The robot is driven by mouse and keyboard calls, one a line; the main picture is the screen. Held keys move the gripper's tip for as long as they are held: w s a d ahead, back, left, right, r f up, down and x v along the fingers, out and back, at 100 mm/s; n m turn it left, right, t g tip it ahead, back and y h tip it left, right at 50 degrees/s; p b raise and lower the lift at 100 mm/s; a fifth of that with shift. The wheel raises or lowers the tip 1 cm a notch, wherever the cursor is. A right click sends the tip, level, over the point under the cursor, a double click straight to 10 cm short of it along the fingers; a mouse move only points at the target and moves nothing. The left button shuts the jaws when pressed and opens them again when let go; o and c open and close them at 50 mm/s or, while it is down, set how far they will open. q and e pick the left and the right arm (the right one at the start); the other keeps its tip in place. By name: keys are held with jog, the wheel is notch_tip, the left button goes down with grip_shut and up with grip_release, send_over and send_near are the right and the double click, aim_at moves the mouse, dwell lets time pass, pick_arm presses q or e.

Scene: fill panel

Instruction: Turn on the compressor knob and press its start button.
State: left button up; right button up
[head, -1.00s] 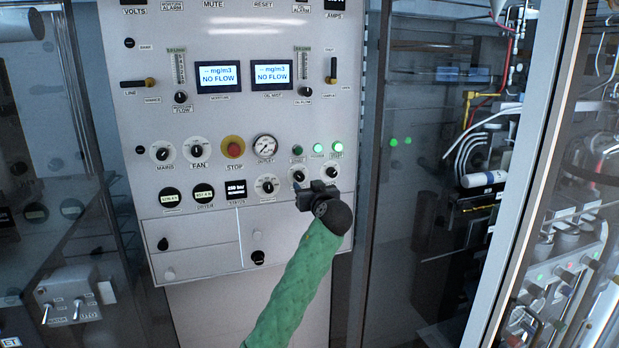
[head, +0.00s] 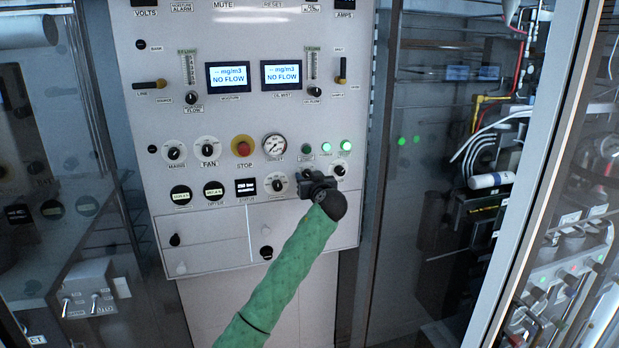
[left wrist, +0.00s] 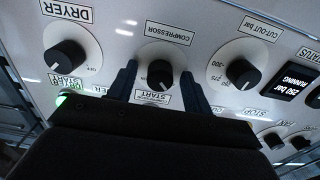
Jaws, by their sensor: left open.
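The compressor knob (left wrist: 160,73) is a dark round knob on a white dial in the left wrist view, which shows the panel upside down. My left gripper (left wrist: 159,70) is open, with one finger on each side of this knob; I cannot tell whether they touch it. In the head view my left gripper (head: 312,181) covers the knob. A START label (left wrist: 153,97) shows beside the knob, and the gripper body hides what lies past it. Above the gripper in the head view is a dark green unlit button (head: 307,149). My right gripper is not in view.
A lit green button (head: 346,146) and the red stop button (head: 243,148) are nearby. A glass-fronted cabinet frame (head: 540,190) stands at right.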

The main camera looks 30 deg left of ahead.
pick_arm(q)
jog(key=c, duration=1)
